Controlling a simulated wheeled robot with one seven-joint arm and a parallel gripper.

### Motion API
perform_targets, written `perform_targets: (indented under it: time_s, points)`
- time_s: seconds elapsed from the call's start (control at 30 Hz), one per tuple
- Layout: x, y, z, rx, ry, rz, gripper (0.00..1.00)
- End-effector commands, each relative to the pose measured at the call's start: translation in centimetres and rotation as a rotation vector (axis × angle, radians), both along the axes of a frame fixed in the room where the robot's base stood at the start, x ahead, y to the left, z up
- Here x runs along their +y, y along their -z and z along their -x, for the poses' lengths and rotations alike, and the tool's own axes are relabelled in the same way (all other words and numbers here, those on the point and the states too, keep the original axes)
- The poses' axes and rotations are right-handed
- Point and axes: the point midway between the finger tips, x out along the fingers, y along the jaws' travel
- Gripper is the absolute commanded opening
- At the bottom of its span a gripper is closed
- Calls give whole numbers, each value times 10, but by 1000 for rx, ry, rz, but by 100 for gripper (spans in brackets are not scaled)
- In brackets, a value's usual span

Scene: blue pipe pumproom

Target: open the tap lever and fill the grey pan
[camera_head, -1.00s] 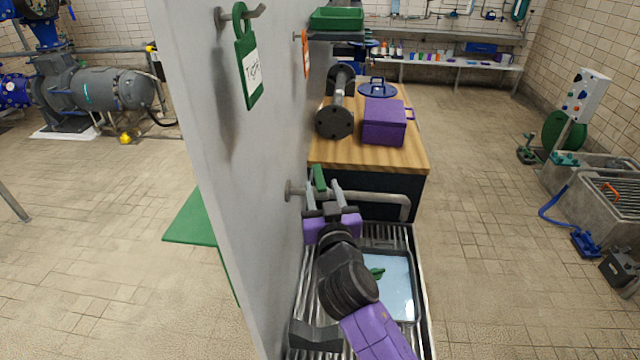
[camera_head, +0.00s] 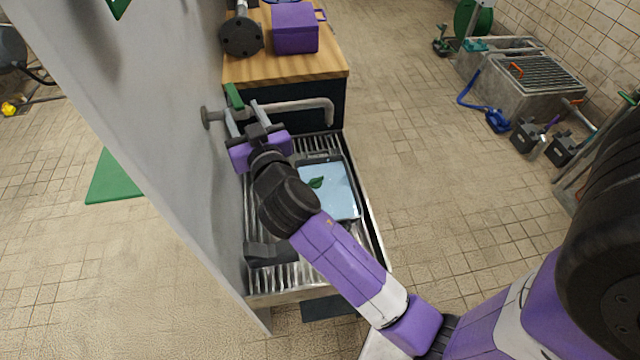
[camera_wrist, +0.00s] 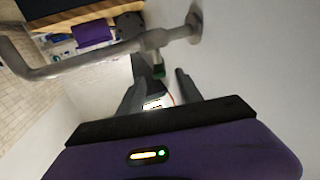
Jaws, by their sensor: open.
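The tap is a grey pipe (camera_head: 300,105) from the wall, bending down at its outer end. My gripper (camera_head: 246,113) is open at the lever. The grey pan (camera_head: 322,158) lies on the ribbed drainer below the spout, with a pale blue surface and a green leaf shape inside. No stream shows.
The ribbed metal drainer (camera_head: 290,278) sits against the grey wall panel (camera_head: 170,150). Behind the tap is a wooden-topped cabinet (camera_head: 290,68) bearing a purple box (camera_head: 295,30) and a dark flanged pipe piece (camera_head: 241,36). The tiled floor on the right is open up to concrete basins (camera_head: 525,80).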

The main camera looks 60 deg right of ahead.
Motion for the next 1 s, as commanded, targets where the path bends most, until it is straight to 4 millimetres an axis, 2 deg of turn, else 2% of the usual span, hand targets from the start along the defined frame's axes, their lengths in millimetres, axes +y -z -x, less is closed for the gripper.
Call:
perform_targets:
  time_s: [0.5,0.77,1.0]
  points:
    - [-6,9,-8,-4,-3,5,42]
    - [-12,7,-13,-1,-1,0,42]
    - [-30,4,-35,-1,2,-1,42]
